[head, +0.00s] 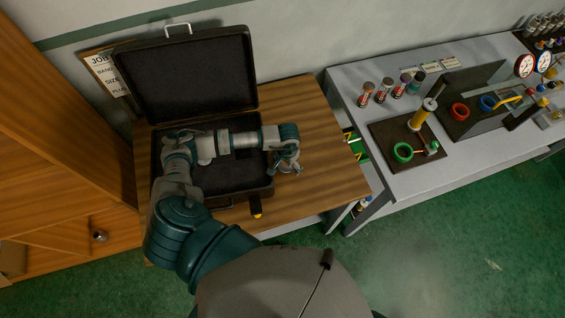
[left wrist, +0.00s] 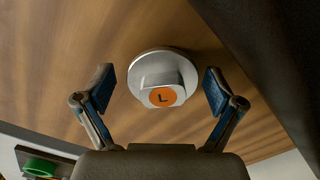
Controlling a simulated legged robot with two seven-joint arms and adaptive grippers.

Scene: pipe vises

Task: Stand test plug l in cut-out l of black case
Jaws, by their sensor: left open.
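Test plug l (left wrist: 161,80) is a grey plug with a wide round flange and an orange disc lettered L; it stands on the wooden table. My left gripper (left wrist: 160,90) is open, its two blue-padded fingers apart on either side of the plug, holding nothing. In the head view my left gripper (head: 286,163) is just right of the black case (head: 264,194) and largely hides the plug. The case lies open with its lid (head: 188,75) up at the back. My arm crosses over its dark inside, and I cannot make out cut-out l. My right gripper is not in view.
The wooden table (head: 325,165) is clear right of the gripper. A grey bench (head: 370,90) further right holds a dark board (head: 390,155) with a green ring (head: 403,152), a yellow cylinder (head: 418,119) and several small bottles. A wooden cabinet (head: 60,130) stands at left.

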